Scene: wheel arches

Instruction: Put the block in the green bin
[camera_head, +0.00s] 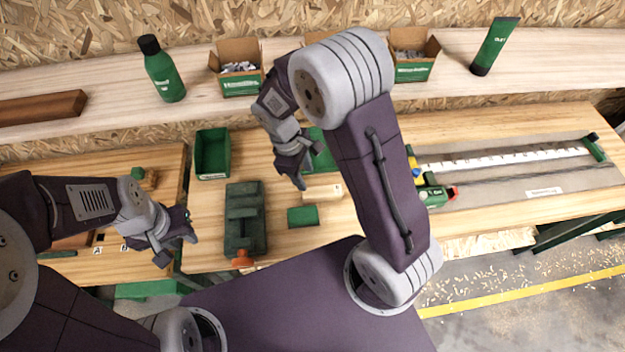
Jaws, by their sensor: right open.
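A pale wooden block (322,194) lies on the workbench, near the middle. A small green block-shaped piece (302,216) lies just in front of it. An open green bin (212,153) stands at the back left of this bench and looks empty. My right gripper (305,170) is open and empty, above the bench just behind and left of the pale block. Behind it shows another green thing (323,152), partly hidden, perhaps a second bin. My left gripper (177,247) is over the left bench edge, apart from the blocks; its fingers look spread with nothing between them.
A dark green tool case (245,220) and an orange piece (242,259) lie left of the blocks. A shelf (120,118) behind holds a green bottle (162,70), cartons (237,68) and a tube (496,46). A long rail (510,157) lies to the right.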

